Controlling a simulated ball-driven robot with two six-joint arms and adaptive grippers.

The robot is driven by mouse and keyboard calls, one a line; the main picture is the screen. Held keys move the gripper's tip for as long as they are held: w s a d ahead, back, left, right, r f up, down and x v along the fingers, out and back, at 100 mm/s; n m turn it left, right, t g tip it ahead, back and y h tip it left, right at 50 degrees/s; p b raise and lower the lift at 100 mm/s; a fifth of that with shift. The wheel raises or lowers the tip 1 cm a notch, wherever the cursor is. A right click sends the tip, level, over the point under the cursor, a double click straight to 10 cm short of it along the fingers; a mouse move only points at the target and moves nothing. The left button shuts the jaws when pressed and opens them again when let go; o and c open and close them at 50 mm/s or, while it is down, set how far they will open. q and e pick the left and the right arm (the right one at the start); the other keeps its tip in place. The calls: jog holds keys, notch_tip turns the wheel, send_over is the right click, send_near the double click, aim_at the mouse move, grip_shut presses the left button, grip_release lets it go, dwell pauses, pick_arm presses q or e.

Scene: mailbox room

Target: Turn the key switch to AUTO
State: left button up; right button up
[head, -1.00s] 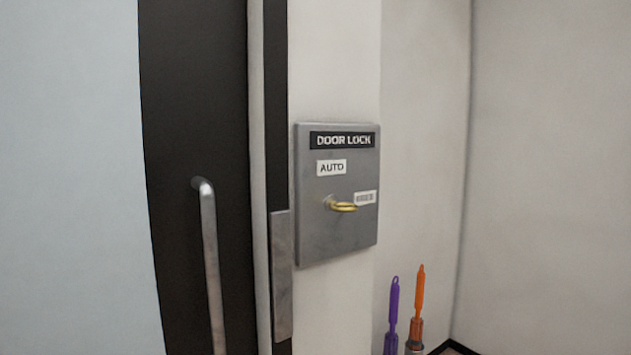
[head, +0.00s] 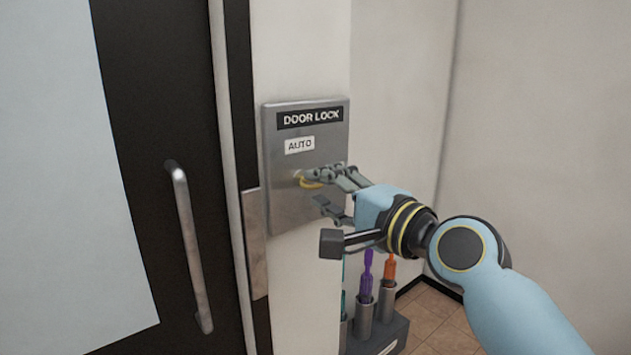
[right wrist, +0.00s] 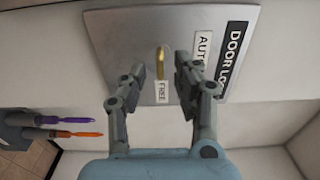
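The key switch's yellow key (head: 311,184) sits on the grey DOOR LOCK panel (head: 283,208). In the right wrist view the key (right wrist: 160,62) points toward the FREE label (right wrist: 162,92). The AUTO label (head: 300,145) is above the key in the head view and is partly covered by a finger in the wrist view. My right gripper (head: 314,188) is open in front of the panel. In the wrist view its fingers lie on either side of the key, with gaps between; I cannot tell how deep they reach. My left gripper is not in view.
A dark door with a metal handle (head: 187,245) is left of the panel. A holder (head: 394,333) with several upright coloured-handled tools stands on the floor below my right arm. A plain wall is on the right.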

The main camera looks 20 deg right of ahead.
aim_at(309, 182)
jog(key=shift+x, duration=1.3)
grip_shut()
